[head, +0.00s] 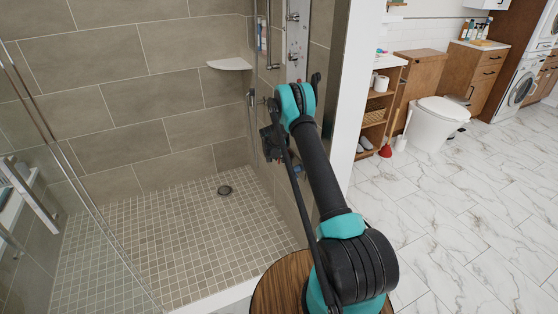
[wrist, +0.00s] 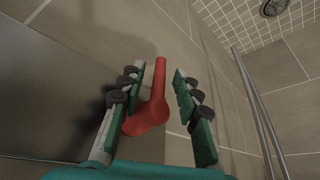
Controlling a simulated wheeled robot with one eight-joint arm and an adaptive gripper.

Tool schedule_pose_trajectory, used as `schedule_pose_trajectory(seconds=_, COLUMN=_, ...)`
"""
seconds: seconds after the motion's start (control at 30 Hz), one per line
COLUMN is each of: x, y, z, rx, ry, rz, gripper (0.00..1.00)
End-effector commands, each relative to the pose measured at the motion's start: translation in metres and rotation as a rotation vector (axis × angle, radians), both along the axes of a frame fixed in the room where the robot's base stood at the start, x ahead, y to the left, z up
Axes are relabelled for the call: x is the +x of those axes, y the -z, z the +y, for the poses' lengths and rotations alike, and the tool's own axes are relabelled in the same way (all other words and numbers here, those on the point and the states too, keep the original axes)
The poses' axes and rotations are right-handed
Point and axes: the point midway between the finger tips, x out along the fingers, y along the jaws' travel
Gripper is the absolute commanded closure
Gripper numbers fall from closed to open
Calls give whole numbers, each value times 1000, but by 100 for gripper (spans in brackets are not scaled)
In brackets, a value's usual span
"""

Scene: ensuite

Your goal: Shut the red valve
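The red valve (wrist: 150,116) shows in the wrist view as a rounded red body with a straight lever pointing up in the picture. It lies between the two fingers of my gripper (wrist: 158,78). The fingers are apart, one on each side of it, and a gap shows between the valve and the right finger. I cannot tell whether the left finger touches it. In the head view my gripper (head: 270,143) is at the shower wall, partly behind my arm, and the red valve is hidden there.
The shower has a tiled floor (head: 180,235), a white corner shelf (head: 229,64), a shower panel (head: 297,40) and a glass panel on the left. A white wall edge (head: 352,90) stands right of my arm. A toilet (head: 434,122) and open marble floor lie beyond.

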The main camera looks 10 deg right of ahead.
Motion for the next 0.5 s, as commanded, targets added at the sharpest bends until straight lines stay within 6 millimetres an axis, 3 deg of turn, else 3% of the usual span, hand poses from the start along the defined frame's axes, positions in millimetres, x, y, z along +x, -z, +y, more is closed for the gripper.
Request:
schedule_pose_trajectory(seconds=0.23, x=-6, y=-13, z=3, rx=0, ry=0, rz=0, gripper=67)
schedule_pose_trajectory(seconds=0.5, x=-25, y=-57, z=15, rx=0, ry=-1, rz=0, gripper=67)
